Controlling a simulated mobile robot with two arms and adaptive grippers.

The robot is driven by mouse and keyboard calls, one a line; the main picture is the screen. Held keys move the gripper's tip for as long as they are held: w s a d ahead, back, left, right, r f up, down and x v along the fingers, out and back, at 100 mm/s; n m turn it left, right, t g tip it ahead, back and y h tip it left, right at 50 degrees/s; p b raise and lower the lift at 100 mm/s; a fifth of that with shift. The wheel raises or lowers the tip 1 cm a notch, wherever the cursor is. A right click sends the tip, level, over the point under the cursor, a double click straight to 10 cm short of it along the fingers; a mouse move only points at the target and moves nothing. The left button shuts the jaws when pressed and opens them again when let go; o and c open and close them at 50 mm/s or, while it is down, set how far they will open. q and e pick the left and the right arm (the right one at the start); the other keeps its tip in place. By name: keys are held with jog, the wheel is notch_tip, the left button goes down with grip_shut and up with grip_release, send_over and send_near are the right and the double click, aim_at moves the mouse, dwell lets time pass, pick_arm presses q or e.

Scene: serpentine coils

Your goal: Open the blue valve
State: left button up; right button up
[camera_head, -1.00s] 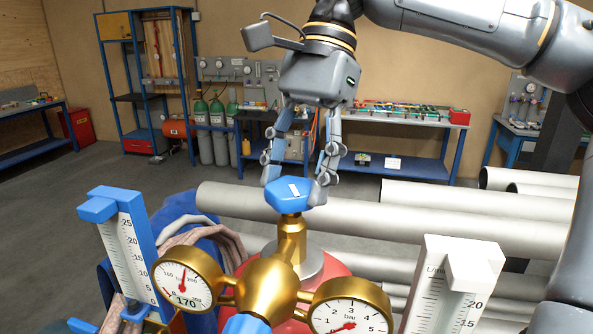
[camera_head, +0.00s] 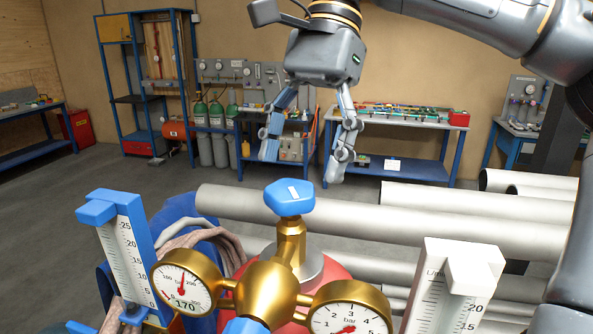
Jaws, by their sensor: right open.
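The blue valve (camera_head: 289,197) is a faceted knob with a white mark on its top. It sits upright on a brass stem (camera_head: 290,243) above a brass regulator body (camera_head: 266,291). My right gripper (camera_head: 302,170) is open and empty. Its fingers point down, above and apart from the knob in the picture, with one finger to the left and one to the right. My left gripper is not in view.
Two round gauges, a left one (camera_head: 187,283) and a right one (camera_head: 349,317), flank the regulator. A blue-framed flow meter (camera_head: 122,250) stands left and a white one (camera_head: 452,290) right. Grey pipes (camera_head: 450,231) lie behind. Workbenches line the back wall.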

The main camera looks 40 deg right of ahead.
jog(key=v, duration=0.4)
jog(key=shift+w+d+r, duration=0.1)
jog(key=shift+d+r, duration=0.05)
jog(key=shift+r, duration=0.25)
